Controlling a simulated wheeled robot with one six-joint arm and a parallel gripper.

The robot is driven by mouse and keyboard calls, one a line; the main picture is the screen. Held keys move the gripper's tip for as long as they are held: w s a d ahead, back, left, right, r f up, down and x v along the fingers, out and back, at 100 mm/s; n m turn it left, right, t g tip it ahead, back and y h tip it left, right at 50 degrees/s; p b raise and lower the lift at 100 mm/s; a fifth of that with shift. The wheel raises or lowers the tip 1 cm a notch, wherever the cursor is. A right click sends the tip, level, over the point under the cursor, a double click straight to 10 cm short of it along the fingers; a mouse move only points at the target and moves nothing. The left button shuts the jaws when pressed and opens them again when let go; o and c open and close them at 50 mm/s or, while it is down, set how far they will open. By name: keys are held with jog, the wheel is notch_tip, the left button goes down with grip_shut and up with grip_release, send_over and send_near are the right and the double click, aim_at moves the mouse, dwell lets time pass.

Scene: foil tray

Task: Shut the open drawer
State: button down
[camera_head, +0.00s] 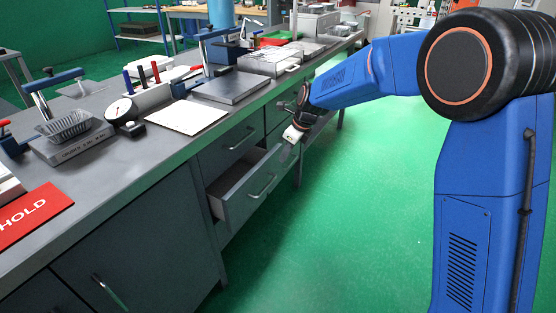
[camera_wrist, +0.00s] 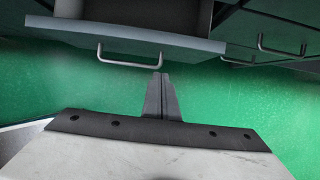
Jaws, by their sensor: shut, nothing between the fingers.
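The open drawer (camera_head: 246,188) sticks out from the grey bench in the head view, below another drawer front that sits flush. A bar handle (camera_head: 263,185) is on its front. In the wrist view the drawer front (camera_wrist: 130,37) spans the top, with its handle (camera_wrist: 130,60) hanging below its edge. My gripper (camera_wrist: 161,78) is shut and empty, its fingertips close to the right end of that handle; I cannot tell whether they touch. In the head view my gripper (camera_head: 287,146) is small, beyond the drawer's far end.
The bench top (camera_head: 110,165) holds a white sheet (camera_head: 185,117), a dial gauge (camera_head: 121,111), a foil tray (camera_head: 65,127) and a red HOLD sign (camera_head: 32,215). Other closed fronts with handles flank the drawer. The green floor (camera_head: 350,220) to the right is clear.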

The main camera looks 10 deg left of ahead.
jog(key=v, duration=0.7)
jog(key=s+d+f+t+y, duration=0.2)
jog(key=s+f+y, duration=0.1)
jog(key=s+y, duration=0.3)
jog(key=h, duration=0.1)
send_near(259, 170)
notch_tip(259, 170, down, 3)
jog(key=shift+w+a+f, duration=0.1)
jog(key=shift+w+a, duration=0.2)
jog(key=shift+a, duration=0.35)
jog(key=shift+w+a+f, duration=0.15)
jog(key=shift+w+a, duration=0.15)
jog(key=shift+a, duration=0.35)
jog(key=shift+w+a+f, duration=0.1)
jog(key=shift+w+a, duration=0.25)
jog(key=shift+a, duration=0.3)
